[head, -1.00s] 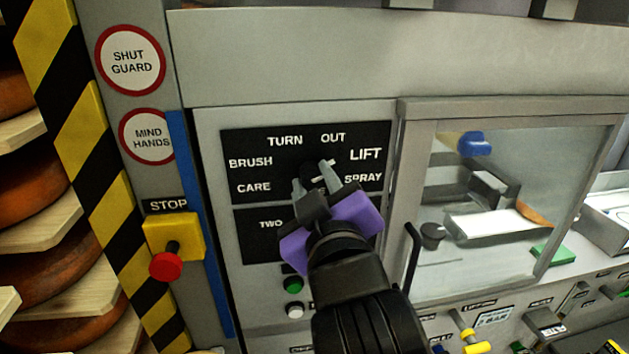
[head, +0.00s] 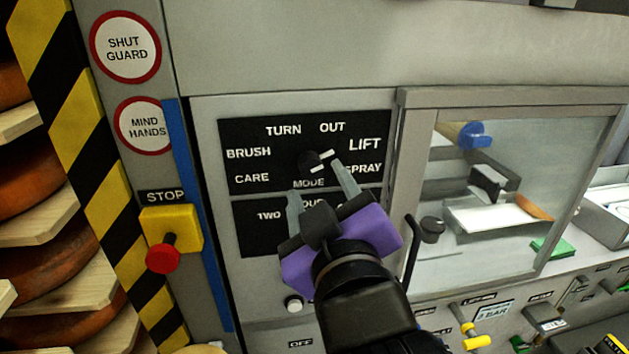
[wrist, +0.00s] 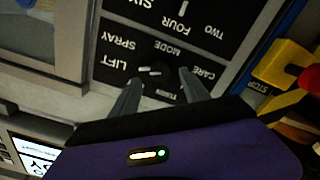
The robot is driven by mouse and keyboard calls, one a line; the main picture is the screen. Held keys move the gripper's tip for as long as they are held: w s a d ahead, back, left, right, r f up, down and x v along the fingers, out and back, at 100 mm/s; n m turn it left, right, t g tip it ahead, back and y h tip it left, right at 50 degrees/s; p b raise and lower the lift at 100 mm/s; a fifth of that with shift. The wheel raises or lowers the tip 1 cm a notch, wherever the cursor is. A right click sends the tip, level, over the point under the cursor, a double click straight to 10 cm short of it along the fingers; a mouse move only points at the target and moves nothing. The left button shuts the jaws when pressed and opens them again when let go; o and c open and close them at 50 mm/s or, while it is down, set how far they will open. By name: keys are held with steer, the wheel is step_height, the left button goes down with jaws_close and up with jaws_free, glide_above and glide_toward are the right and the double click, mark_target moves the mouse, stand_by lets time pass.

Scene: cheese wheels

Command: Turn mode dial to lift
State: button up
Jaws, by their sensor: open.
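The mode dial (head: 313,163) is a small black knob with a white mark on a black label plate (head: 236,197). Its mark slants up and right, roughly toward the LIFT label (head: 364,145); I cannot tell if it is exactly in line. My gripper (head: 318,181), with a purple body and grey fingers, is open. Its fingers point at the plate, just below and beside the dial in the head view, with nothing between them. In the wrist view the dial (wrist: 152,74) shows between and beyond the fingertips (wrist: 161,77).
A second dial plate labelled TWO sits below, partly hidden by my gripper. A red stop button (head: 163,258) on a yellow box stands to the left. A glazed guard window (head: 517,187) with a black handle (head: 411,262) is on the right.

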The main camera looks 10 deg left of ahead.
steer(key=v, duration=0.3)
steer(key=shift+s, duration=0.1)
steer(key=shift+r, duration=0.1)
